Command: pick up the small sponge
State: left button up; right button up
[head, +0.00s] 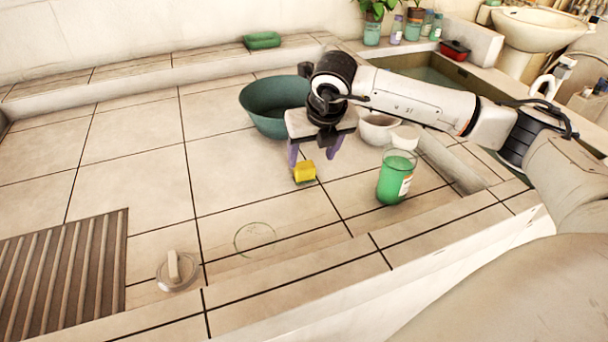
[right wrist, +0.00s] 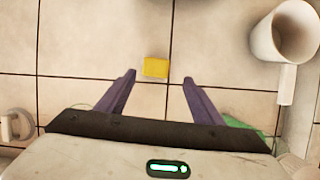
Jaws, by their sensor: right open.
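The small yellow sponge (head: 305,172) lies on the tiled counter near the middle of the head view. In the right wrist view the sponge (right wrist: 156,67) sits just beyond the fingertips, about midway between them. My right gripper (head: 313,160) is open and empty, its purple fingers pointing down around the place of the sponge. In the right wrist view the right gripper (right wrist: 160,76) shows a wide gap, and neither finger touches the sponge. My left gripper is in neither view.
A teal basin (head: 262,108) stands behind the gripper. A white bowl (head: 377,130) and a green bottle (head: 394,180) stand to the right. A white cup (right wrist: 284,32) shows in the right wrist view. A slatted rack (head: 70,270) lies at front left. Tiles left of the sponge are clear.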

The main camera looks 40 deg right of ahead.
aim_at(305, 166)
jog(key=x, duration=0.6)
jog(key=shift+w+a+r, duration=0.1)
jog(key=shift+w+a, duration=0.2)
jog(key=shift+w, duration=0.1)
jog(key=shift+w+d+f, duration=0.1)
jog(key=shift+w+f, duration=0.1)
jog(key=shift+f, duration=0.3)
jog(key=c, duration=1.1)
jog(key=shift+r, duration=5.05)
